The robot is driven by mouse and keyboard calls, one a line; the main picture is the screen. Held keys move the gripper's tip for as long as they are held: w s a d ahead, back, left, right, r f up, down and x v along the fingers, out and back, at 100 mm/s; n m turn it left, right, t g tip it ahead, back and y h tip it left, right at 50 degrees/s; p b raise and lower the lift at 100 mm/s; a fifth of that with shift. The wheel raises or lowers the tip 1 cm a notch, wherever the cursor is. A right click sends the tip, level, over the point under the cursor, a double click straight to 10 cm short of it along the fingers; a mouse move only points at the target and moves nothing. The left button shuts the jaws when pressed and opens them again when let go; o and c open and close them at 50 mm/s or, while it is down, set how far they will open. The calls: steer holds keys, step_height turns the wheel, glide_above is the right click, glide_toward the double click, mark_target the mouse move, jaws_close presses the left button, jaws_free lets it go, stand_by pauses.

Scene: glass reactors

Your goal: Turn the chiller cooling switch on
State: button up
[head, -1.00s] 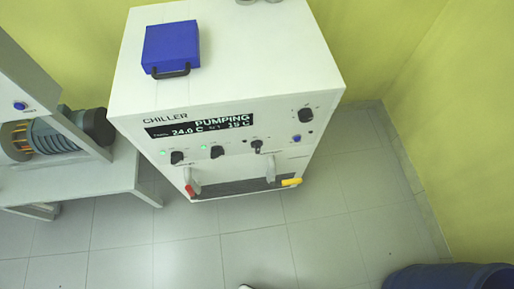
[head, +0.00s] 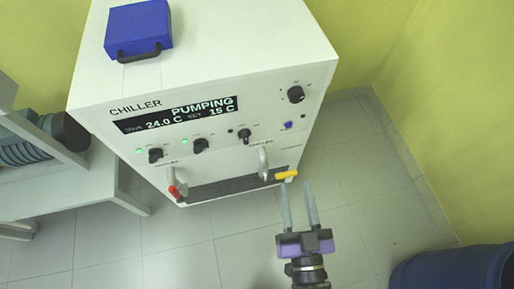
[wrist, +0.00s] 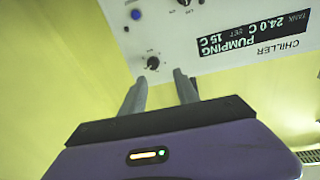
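The white chiller (head: 215,75) has a display reading PUMPING, 24.0 C and 15 C. Below it are a left knob (head: 155,155) and a middle knob (head: 200,146), each beside a lit green light. A third knob (head: 245,134) has a dark indicator at its left. I cannot read the knob labels, so which is the cooling switch is unclear. Another knob (head: 295,94) sits at the upper right; it also shows in the upside-down wrist view (wrist: 153,62). My gripper (head: 295,184) is open and empty, in front of the chiller's lower right, apart from the knobs.
A yellow-handled valve (head: 286,175) lies close to my fingertips in the head view. A red-handled valve (head: 178,191) is at the lower left. A blue case (head: 138,28) sits on top. A blue bin (head: 455,270) stands at the lower right. Open floor lies in front.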

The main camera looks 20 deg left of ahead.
mark_target(246, 141)
steer(key=w+a+f+n, duration=0.1)
steer(key=w+a+f, duration=0.2)
steer(key=w+a, duration=0.1)
steer(key=w+a+f+n+g+y+b, duration=0.1)
steer(key=w+a+f, duration=0.3)
steer(key=a, duration=0.3)
steer(key=w+a+f+y+b, duration=0.1)
steer(key=w+a+f, duration=0.2)
steer(key=w+a, duration=0.2)
steer(key=shift+a+f+n+g, duration=0.15)
steer(key=shift+a+n+g, duration=0.25)
steer(key=shift+a, duration=0.2)
jaws_close()
